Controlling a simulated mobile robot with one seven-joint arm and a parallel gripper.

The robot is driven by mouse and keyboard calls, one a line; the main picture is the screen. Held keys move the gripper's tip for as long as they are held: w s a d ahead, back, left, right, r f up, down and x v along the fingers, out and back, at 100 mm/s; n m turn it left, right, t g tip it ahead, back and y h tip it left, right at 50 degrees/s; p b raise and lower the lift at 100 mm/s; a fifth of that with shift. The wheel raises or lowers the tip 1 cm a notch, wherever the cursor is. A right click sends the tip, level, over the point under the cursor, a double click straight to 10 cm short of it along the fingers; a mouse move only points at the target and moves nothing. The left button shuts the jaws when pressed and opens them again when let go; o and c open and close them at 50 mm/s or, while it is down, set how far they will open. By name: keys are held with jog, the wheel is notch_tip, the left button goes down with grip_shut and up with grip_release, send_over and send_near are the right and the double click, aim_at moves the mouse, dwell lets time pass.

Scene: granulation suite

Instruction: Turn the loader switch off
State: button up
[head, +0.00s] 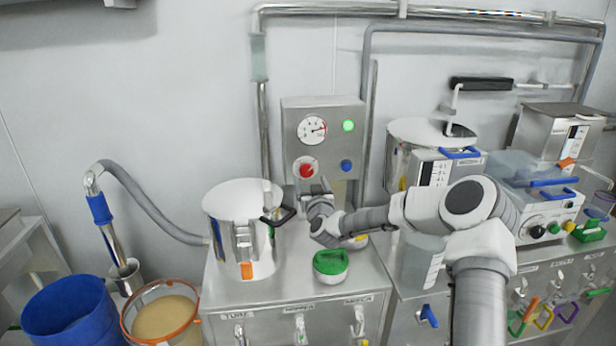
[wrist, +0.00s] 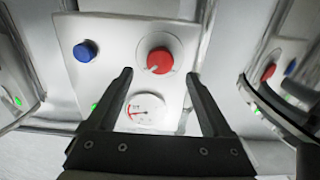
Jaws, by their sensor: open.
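A grey control box (head: 345,110) on the wall has a large red knob (head: 305,168), a smaller blue knob (head: 346,165), a dial gauge (head: 312,129) and a lit green light (head: 348,126). No label for the loader switch is readable. In the wrist view the red knob (wrist: 158,61) shows a pale mark and lies ahead, between and beyond the fingertips. The blue knob (wrist: 86,51) is left of it. My gripper (wrist: 160,75) is open and empty, facing the box. In the head view my gripper (head: 317,187) is just below the red knob, partly hidden by my wrist.
A steel vessel (head: 421,135) and a clear container (head: 424,258) are right. A blue bin (head: 72,320) is on the lower left. Pipes flank the box.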

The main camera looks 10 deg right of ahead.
aim_at(307, 172)
jog(key=shift+w, duration=2.4)
grip_shut()
